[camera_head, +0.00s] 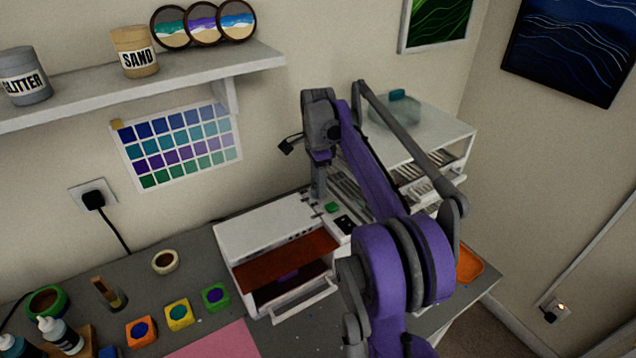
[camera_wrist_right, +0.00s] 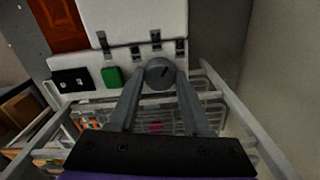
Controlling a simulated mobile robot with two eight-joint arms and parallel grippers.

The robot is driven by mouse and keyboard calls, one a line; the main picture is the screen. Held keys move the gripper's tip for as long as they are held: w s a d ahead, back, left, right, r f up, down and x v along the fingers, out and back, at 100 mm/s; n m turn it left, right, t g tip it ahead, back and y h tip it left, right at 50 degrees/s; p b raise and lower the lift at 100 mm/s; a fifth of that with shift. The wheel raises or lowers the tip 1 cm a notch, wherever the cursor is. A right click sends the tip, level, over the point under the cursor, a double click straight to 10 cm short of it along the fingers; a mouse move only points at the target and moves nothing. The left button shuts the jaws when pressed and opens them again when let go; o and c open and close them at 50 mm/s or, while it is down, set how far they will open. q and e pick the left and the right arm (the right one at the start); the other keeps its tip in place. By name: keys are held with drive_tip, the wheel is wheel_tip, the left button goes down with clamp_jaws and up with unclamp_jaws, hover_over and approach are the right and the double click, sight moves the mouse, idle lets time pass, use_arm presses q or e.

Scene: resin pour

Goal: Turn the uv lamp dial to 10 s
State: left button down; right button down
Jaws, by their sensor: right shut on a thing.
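The UV lamp (camera_head: 262,228) is a white box with an orange-brown front window, standing on the grey bench in the head view. Its white body (camera_wrist_right: 135,22) also shows in the wrist view. The round grey dial (camera_wrist_right: 160,71) with a dark pointer mark sits between the fingertips of my right gripper (camera_wrist_right: 160,88), which is shut on it. In the head view my right gripper (camera_head: 318,188) reaches down at the lamp's right end and hides the dial. A green button (camera_wrist_right: 111,77) is beside the dial. The dial's time markings are not readable. My left gripper is out of view.
A white rack (camera_head: 455,150) with shelves stands to the right of the lamp. A tape roll (camera_head: 165,261) and small coloured pots (camera_head: 180,312) are on the bench to the left. A shelf (camera_head: 160,85) with jars hangs above.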

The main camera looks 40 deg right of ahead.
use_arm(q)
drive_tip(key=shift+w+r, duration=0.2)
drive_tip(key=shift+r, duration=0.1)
use_arm(e)
drive_tip(key=n, duration=0.4)
drive_tip(key=shift+n, duration=0.3)
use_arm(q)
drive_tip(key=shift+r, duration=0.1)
use_arm(e)
drive_tip(key=n, duration=0.3)
drive_tip(key=shift+n, duration=0.3)
use_arm(q)
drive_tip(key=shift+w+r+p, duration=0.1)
drive_tip(key=shift+p, duration=0.2)
use_arm(e)
drive_tip(key=n, duration=0.3)
drive_tip(key=shift+n, duration=2.2)
drive_tip(key=shift+c, duration=1.8)
unclamp_jaws()
drive_tip(key=shift+r, duration=0.1)
